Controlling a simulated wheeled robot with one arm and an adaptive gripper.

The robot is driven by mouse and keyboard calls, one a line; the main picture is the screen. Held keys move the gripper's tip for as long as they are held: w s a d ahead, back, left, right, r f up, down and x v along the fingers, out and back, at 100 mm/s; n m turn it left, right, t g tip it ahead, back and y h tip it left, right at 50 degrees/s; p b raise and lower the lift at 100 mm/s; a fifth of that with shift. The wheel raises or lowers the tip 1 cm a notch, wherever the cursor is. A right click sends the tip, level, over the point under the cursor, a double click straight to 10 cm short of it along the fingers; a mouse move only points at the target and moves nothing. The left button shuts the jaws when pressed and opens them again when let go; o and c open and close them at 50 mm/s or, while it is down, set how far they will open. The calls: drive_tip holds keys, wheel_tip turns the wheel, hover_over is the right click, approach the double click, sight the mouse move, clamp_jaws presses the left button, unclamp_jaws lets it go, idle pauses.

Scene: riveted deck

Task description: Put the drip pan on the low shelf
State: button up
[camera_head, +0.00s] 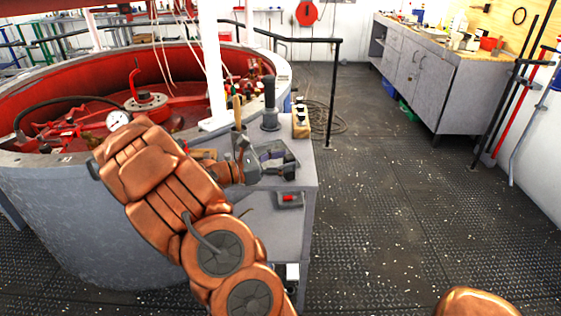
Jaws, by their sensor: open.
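My gripper (272,166) is at the end of my copper-coloured arm, low over the top of a grey metal cabinet (308,181). Its dark fingers are open. A dark grey, shallow tray-like thing, which may be the drip pan (289,158), lies on the cabinet top right by the fingers. The gripper covers part of it, and I cannot tell whether they touch. I cannot make out the low shelf for certain; my arm hides much of the cabinet's lower front.
A large round tank (70,215) with a red inside stands at the left. A dark upright cylinder (270,108) and a yellowish box (301,120) stand on the cabinet top. A grey workbench (420,85) is at the back right. The deck floor (400,200) between is clear.

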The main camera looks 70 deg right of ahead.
drive_tip(key=shift+x, duration=1.1)
drive_tip(key=shift+c, duration=0.3)
clamp_jaws()
